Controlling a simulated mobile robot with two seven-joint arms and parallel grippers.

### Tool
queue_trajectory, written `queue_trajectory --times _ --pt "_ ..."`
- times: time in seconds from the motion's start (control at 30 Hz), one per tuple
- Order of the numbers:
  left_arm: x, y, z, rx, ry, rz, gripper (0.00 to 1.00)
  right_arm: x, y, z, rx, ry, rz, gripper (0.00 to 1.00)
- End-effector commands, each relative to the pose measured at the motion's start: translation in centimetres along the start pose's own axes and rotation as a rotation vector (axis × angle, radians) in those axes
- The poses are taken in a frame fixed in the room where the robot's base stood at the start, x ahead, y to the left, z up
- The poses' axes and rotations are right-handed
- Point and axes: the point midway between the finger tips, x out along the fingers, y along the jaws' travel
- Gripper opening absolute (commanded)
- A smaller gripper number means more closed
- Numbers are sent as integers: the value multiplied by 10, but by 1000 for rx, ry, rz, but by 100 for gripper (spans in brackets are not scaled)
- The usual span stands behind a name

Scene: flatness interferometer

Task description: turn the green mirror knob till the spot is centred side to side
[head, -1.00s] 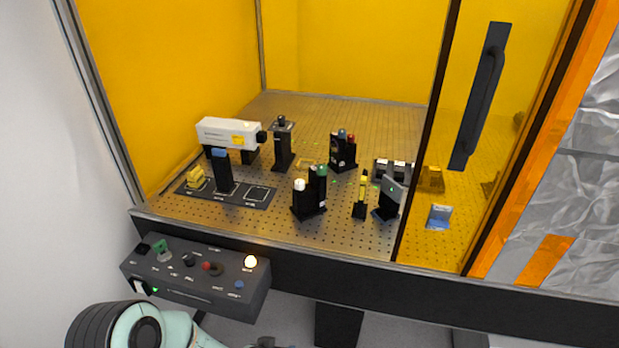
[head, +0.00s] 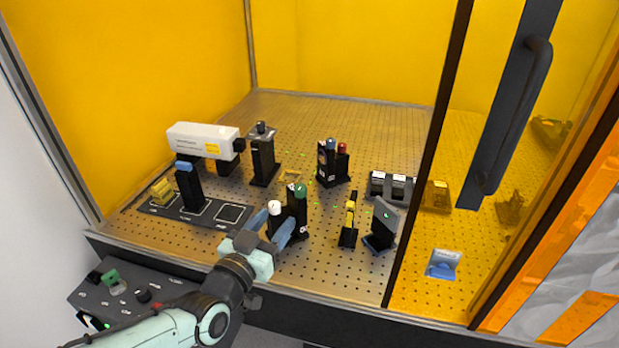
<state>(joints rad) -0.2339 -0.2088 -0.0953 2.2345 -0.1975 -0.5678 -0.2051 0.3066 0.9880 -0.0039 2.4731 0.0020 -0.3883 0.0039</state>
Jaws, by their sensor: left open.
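The green mirror knob (head: 300,190) tops a black mirror mount (head: 299,222) near the front of the perforated table. A white knob (head: 275,208) sits just left of it on the same mount. My left gripper (head: 278,218) is open at the front left of this mount, its blue fingers on either side of the white knob's side and below the green knob. I cannot tell whether they touch the mount. A small green spot (head: 387,214) shows on the dark tilted screen (head: 383,229) to the right. My right gripper is out of view.
A white laser (head: 203,139) stands at the back left. A mount with blue and red knobs (head: 332,166) is behind, and a yellow-topped post (head: 349,224) stands right of the green knob. The sliding door's frame (head: 430,160) bounds the right. A control box (head: 130,295) sits front left.

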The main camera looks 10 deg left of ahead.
Motion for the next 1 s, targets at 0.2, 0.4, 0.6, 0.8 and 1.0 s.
queue_trajectory --times 0.2,0.4,0.6,0.8,1.0 --pt "27 0 0 1 -3 1 53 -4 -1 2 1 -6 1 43" --pt "70 0 0 0 -3 1 53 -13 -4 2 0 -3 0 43" --pt "108 1 0 1 -1 1 53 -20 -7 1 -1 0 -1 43" --pt "128 0 0 0 -2 1 53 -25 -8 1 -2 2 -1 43" --pt "132 0 1 0 -1 0 53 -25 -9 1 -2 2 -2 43"
